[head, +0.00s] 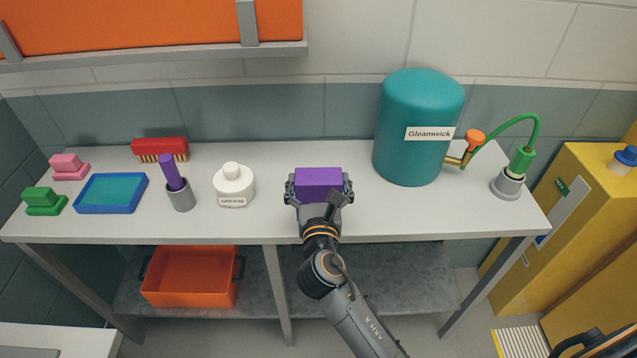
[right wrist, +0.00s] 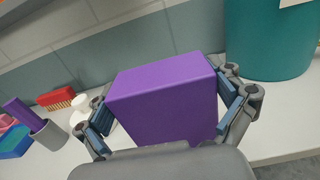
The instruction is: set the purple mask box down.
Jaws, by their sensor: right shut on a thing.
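The purple mask box (head: 318,182) is between the fingers of my right gripper (head: 319,190), over the middle of the white table (head: 300,229) near its front edge. In the right wrist view the purple mask box (right wrist: 165,100) fills the space between the blue-padded fingers of my right gripper (right wrist: 165,118), which is shut on its two sides. The box looks upright. Its lower edge is hidden by the gripper, so I cannot tell whether it touches the tabletop. My left gripper is not in view.
A white bottle (head: 234,186) and a grey cup (head: 181,196) with a purple thing stand left of the box. A teal tank (head: 410,130) stands to the right. Bare tabletop lies on both sides of the box. An orange bin (head: 190,277) sits on the lower shelf.

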